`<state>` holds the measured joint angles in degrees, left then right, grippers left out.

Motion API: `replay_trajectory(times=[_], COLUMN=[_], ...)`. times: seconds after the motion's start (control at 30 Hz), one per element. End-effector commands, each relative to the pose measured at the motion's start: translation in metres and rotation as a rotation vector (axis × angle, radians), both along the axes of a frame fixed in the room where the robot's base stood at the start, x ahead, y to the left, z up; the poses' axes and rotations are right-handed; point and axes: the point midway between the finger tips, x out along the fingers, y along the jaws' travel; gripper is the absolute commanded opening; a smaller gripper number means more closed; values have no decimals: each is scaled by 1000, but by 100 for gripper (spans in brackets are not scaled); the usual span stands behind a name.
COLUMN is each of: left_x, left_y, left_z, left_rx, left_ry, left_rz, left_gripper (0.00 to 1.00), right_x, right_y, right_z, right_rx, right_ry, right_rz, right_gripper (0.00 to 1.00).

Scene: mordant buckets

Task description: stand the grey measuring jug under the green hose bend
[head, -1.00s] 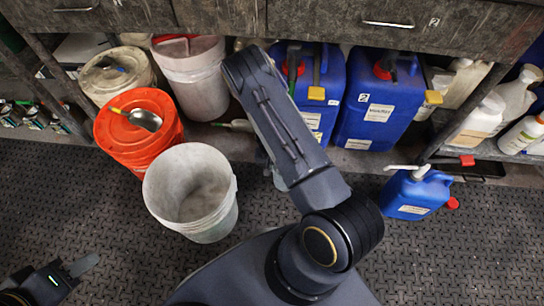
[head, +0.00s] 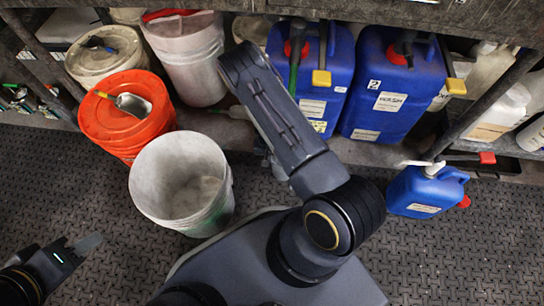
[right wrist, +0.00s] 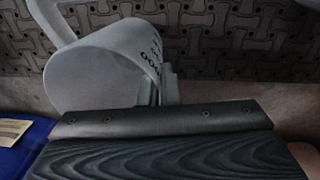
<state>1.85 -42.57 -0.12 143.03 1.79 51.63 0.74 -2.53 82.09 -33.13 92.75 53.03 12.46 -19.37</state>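The grey measuring jug (right wrist: 95,72), with dark markings on its side, is tilted in the right wrist view. My right gripper (right wrist: 160,90) has its fingers at the jug's wall, seemingly one on either side, gripping it. In the head view my right forearm hides the right gripper and nearly all of the jug. A green hose (head: 294,72) runs down from the red cap of the left blue canister (head: 325,75); its lower part is hidden behind my arm. My left gripper (head: 88,244) is low at the left over the floor, away from everything; its finger gap is unclear.
An open white bucket (head: 150,190) stands on the floor beside an orange-lidded bucket (head: 100,112) with a scoop on top. Another blue canister (head: 385,90) and a small blue jug (head: 425,190) are at the right. Drawers overhang the shelf. Patterned floor is clear at the front right.

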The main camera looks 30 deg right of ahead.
Motion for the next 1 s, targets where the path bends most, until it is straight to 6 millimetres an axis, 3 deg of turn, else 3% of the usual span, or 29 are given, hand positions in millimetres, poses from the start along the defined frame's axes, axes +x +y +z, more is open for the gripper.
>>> replay_trajectory(times=[0.1,0.3,0.63,0.77,1.0], left_x=[0,0,0,0,0], left_y=[0,0,0,0,0], left_z=[-4,-3,2,12,39], left_rx=[0,0,0,0,0], left_ry=[0,0,0,0,0], left_rz=[0,0,0,0,0], left_gripper=[36,36,36,36,36], right_x=[0,0,0,1,2], right_y=[0,0,0,1,3], right_z=[-4,-3,2,20,74], right_rx=[0,1,1,0,1], right_ry=[0,1,1,0,-1], right_rz=[0,0,0,1,1], right_gripper=[0,25,25,25,25])
